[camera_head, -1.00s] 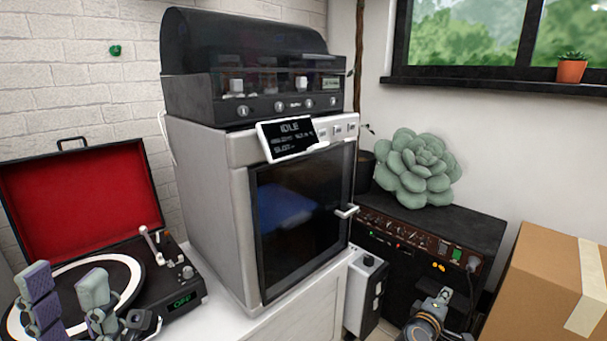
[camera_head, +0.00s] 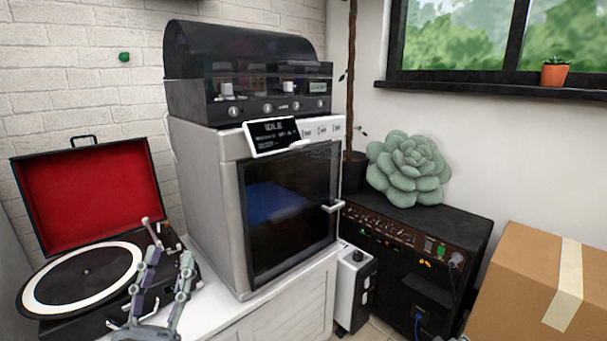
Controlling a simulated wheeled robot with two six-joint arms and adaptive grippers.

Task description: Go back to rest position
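My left gripper (camera_head: 168,258) shows at the lower left of the head view. Its two fingers point up and stand apart, with nothing seen between them. It appears in front of the right side of an open record player (camera_head: 68,318) with a red-lined lid. Whether it touches the player cannot be told. My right gripper is out of view.
A grey 3D printer (camera_head: 205,190) with a closed glass door stands on a white cabinet (camera_head: 285,318). A dark unit (camera_head: 262,112) sits on top. A black amplifier (camera_head: 395,228) carries a green succulent cushion (camera_head: 410,170). A cardboard box (camera_head: 515,285) stands at right.

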